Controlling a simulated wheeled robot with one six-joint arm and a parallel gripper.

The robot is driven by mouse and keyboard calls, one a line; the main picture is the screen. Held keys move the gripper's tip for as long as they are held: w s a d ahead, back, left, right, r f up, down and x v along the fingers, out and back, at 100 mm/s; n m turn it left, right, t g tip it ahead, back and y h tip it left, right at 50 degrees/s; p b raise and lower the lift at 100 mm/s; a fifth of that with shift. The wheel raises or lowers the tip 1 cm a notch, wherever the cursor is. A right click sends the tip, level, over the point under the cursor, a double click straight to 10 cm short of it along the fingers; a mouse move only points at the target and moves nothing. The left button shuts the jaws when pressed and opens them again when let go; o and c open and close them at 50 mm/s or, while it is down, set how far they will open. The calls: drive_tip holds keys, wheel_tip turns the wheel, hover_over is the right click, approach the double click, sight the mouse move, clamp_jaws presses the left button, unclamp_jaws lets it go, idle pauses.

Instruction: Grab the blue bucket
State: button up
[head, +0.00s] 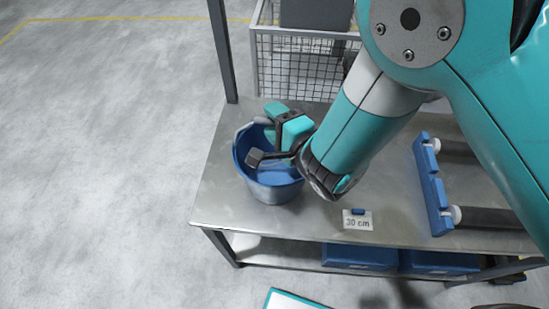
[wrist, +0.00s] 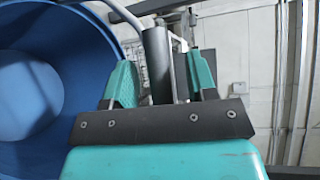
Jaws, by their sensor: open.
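The blue bucket (head: 275,192) stands upright on the left end of the metal table. Its open top faces up, and a grey part shows at its left rim. In the wrist view the bucket (wrist: 85,60) fills the left side, with its opening and round bottom visible. My gripper (head: 277,122) is over the bucket's far rim, with its teal fingers apart. In the wrist view my gripper (wrist: 163,75) has a dark upright cylinder and a thin light bar showing between or behind its fingers. I cannot tell whether these belong to the bucket's handle or whether they touch the fingers.
The metal table (head: 225,205) has a dark post at its back left corner. A card reading "30 cm" (head: 357,220) lies right of the bucket. A blue rack part (head: 430,185) stands farther right. A wire cage (head: 300,70) stands behind. Open floor lies left.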

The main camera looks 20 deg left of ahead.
clamp_jaws()
drive_tip(key=shift+r, duration=0.1)
